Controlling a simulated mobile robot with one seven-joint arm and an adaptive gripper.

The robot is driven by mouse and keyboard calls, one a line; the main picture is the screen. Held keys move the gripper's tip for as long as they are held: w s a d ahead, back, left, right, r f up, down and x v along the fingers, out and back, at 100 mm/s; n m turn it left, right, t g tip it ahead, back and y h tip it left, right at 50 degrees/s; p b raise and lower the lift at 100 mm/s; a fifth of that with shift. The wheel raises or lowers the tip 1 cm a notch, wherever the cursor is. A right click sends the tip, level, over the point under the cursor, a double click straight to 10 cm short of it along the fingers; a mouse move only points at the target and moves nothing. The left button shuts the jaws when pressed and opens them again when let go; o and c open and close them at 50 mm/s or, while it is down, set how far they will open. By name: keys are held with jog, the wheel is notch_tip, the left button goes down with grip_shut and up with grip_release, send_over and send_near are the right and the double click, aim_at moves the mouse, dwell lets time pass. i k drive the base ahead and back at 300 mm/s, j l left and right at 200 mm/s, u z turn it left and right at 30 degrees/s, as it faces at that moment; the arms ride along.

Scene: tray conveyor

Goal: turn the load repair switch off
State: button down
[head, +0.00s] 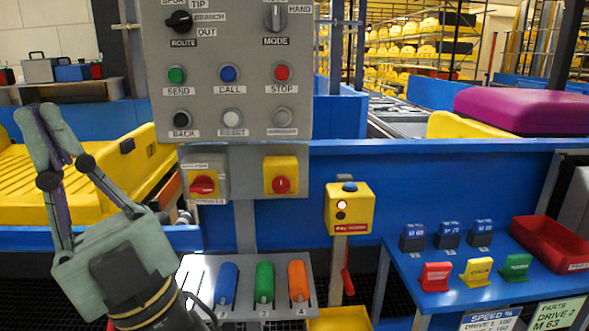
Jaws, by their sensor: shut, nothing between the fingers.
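Two red rotary switches on yellow plates are mounted below the grey control panel (240,100) in the head view. The left switch (203,184) has its red handle lying roughly horizontal, with small labels above and below. The right switch (281,185) has its handle roughly upright. I cannot read the labels well enough to tell which one is the load repair switch. My gripper (38,112) is shut and empty at the left. It points up, apart from both switches and left of the panel.
The panel has two selector knobs and several push buttons. A yellow button box (349,207) stands right of the switches. Blue, green and orange handles sit on a grey rack (195,268) below. A blue table (450,290) at right holds coloured blocks and a red bin (552,243).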

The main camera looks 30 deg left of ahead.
aim_at(202, 185)
jog(key=u, duration=1.25)
